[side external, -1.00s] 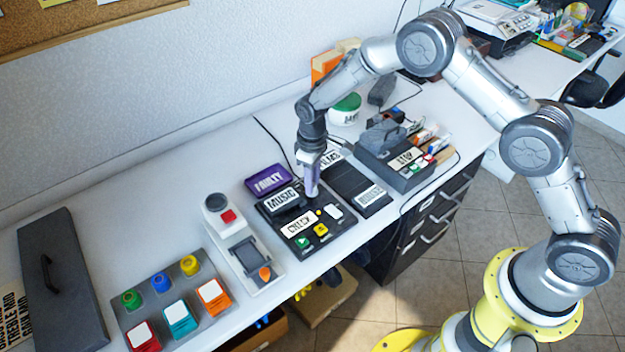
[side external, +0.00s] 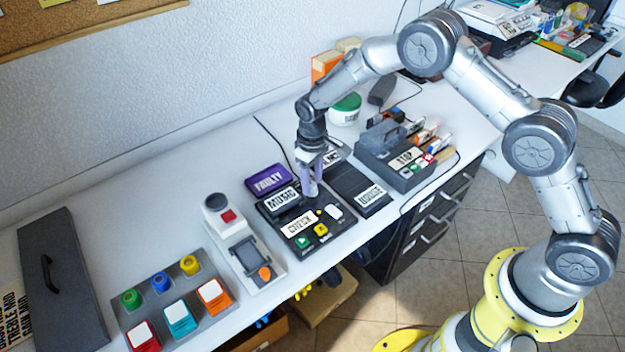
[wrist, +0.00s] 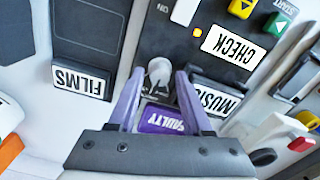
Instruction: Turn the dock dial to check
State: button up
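The black dock (side external: 291,243) lies on the white desk, with a "CHECK" label (side external: 298,224) and a "MUSIC" label (side external: 283,199) on it. In the wrist view the "CHECK" label (wrist: 228,47) is at upper right and the "MUSIC" label (wrist: 215,97) is beside the right finger. A small grey dial knob (wrist: 159,72) stands between my fingertips. My gripper (wrist: 159,80) has two purple fingers spread apart, one on each side of the knob; firm contact cannot be seen. In the side view my gripper (side external: 312,190) points down over the dock's back right part and hides the dial.
A purple "FAULTY" case (side external: 268,181) lies behind the dock. A black unit (side external: 357,187) stands close on the right, with a grey disc holder (side external: 395,160) beyond. A white device (side external: 243,241) and a grey button panel (side external: 176,305) are on the left.

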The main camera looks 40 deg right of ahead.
jog(key=shift+o, duration=0.4)
jog(key=shift+f, duration=0.1)
jog(key=n, duration=0.3)
jog(key=shift+s+n, duration=0.1)
jog(key=shift+n, duration=0.2)
jog(key=n, duration=0.5)
jog(key=shift+d, duration=0.1)
notch_tip(320, 180, up, 14)
jog(key=f, duration=0.1)
notch_tip(320, 180, up, 6)
jog(key=t, duration=0.1)
send_over(312, 184)
jog(key=d, duration=0.2)
jog(key=s+d+r+t, duration=0.1)
jog(key=s+r, duration=0.1)
jog(key=r, duration=0.3)
jog(key=s+d+r+m+t, duration=0.1)
jog(key=s+d+r, duration=0.1)
jog(key=r, duration=0.4)
jog(key=shift+s+r, duration=0.2)
jog(key=shift+s, duration=0.5)
